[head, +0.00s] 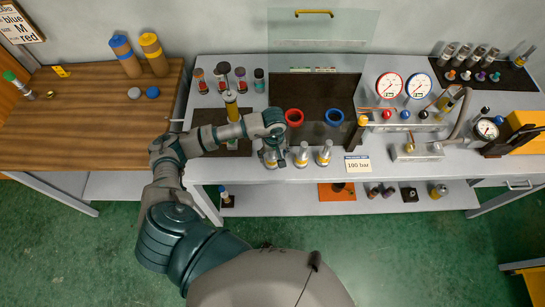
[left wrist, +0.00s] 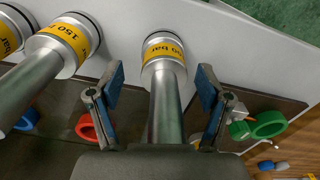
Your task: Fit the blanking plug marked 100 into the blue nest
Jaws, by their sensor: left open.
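Three silver plugs with yellow bands stand at the bench's front edge. My left gripper (head: 274,142) is over the leftmost plug (head: 270,157). In the left wrist view my left gripper (left wrist: 161,75) is open, with its fingers on either side of the near plug (left wrist: 165,85), apart from it. Its band reads "00 bar"; the first digit is hidden. The middle plug (head: 302,158) reads 150 bar in the wrist view (left wrist: 55,50). The third plug (head: 323,153) has an unreadable number. The blue nest (head: 334,117) is an empty-looking ring on the dark panel. My right gripper is out of view.
A red ring (head: 294,117) sits left of the blue nest. A green ring (left wrist: 268,124) shows in the wrist view. A "100 bar" card (head: 357,164) stands at the front edge. Gauges (head: 390,86) and valves lie to the right. A clear raised guard (head: 320,40) stands behind.

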